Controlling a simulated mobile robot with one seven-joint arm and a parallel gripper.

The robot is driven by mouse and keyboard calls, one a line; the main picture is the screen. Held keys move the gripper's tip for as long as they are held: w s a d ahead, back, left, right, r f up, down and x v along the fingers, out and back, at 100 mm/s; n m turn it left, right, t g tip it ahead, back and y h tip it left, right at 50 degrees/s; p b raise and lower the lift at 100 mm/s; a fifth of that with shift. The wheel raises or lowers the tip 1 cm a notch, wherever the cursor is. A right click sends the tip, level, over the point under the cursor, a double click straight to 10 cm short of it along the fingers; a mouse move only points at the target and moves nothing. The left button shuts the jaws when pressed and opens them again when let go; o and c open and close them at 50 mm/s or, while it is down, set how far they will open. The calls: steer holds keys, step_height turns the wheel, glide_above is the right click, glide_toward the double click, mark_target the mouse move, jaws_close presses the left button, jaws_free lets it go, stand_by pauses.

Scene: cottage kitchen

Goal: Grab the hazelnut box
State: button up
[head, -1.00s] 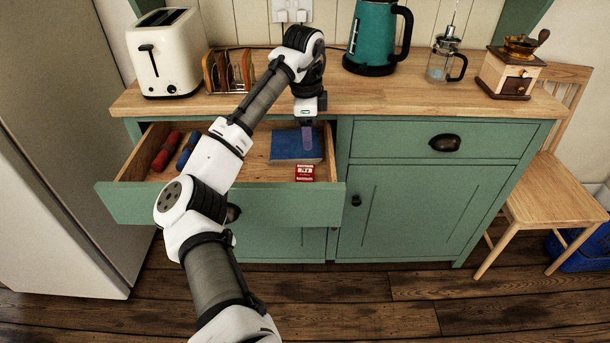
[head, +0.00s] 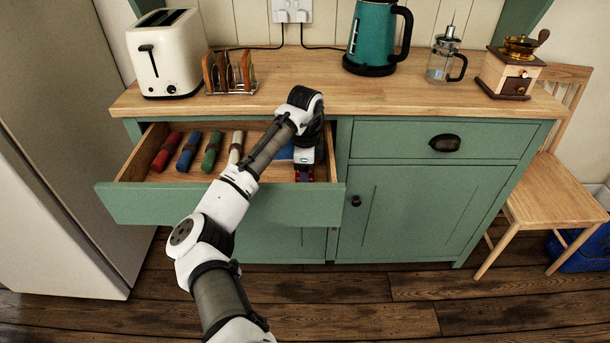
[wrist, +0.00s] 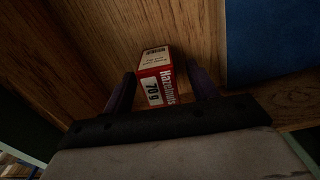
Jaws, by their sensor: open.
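The hazelnut box is a small red and white carton in the open drawer (head: 150,205). In the wrist view the hazelnut box (wrist: 153,78) stands between the two fingers of my gripper (wrist: 160,88), with part of it hidden behind the gripper's body. The fingers are open, one on each side of it; I cannot tell whether they touch it. In the head view my gripper (head: 304,174) is down at the drawer's front right, and little of the box can be told apart there.
A blue item (wrist: 270,40) lies beside the box in the drawer. Red (head: 167,150), blue (head: 189,151) and green (head: 212,151) rolls and a pale one lie at the drawer's left. A toaster, toast rack (head: 231,74), kettle, press and grinder stand on the counter.

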steer(key=shift+f, duration=0.7)
steer(key=c, duration=1.1)
steer(key=shift+r, duration=0.1)
